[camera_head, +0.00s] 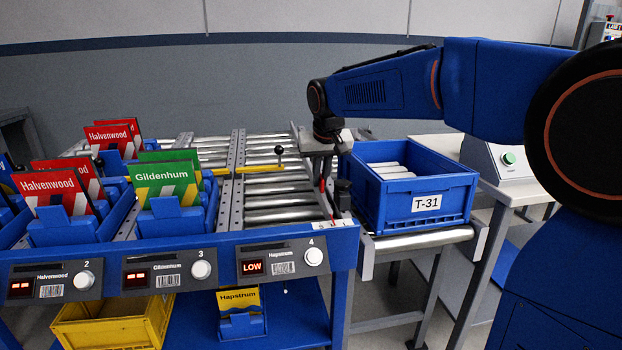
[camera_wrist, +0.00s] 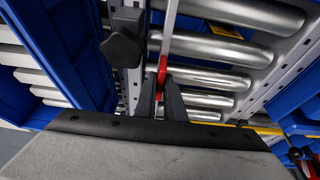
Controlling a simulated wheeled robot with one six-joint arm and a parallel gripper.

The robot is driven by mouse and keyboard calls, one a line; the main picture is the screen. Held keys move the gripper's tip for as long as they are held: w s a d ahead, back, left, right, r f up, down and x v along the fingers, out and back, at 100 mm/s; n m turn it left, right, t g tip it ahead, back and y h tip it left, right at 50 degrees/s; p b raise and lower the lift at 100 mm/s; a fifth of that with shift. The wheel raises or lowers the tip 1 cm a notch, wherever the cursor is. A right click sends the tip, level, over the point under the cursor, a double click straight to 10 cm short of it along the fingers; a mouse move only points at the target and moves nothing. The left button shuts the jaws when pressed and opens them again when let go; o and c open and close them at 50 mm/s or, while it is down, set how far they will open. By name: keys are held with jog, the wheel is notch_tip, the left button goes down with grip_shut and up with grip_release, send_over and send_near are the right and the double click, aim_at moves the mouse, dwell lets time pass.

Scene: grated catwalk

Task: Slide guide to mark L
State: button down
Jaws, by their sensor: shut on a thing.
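My gripper (camera_wrist: 161,88) points down at the right side of lane 4 in the head view, and its fingers are closed on a red tab (camera_wrist: 162,66). The tab sits on a thin grey guide rail (camera_wrist: 168,30), which runs along the rollers in the wrist view. In the head view the arm and gripper hide much of the guide. A small white label strip (camera_head: 331,224) is on the front edge of lane 4, below the gripper; its marks are too small to read, so I cannot tell which is L.
A blue crate marked T-31 (camera_head: 427,202) stands close right of my gripper. A yellow bar (camera_head: 248,169) with a black-knobbed lever (camera_head: 279,151) crosses behind lane 4. The LOW display (camera_head: 252,267) is on the front panel. Lane 4's rollers (camera_head: 283,201) are bare.

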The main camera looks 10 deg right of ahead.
jog(key=shift+d, duration=1.5)
jog(key=c, duration=1.9)
grip_release()
jog(key=shift+o, duration=0.2)
jog(key=shift+r, duration=0.1)
jog(key=v, duration=1.7)
jog(key=shift+s, duration=0.15)
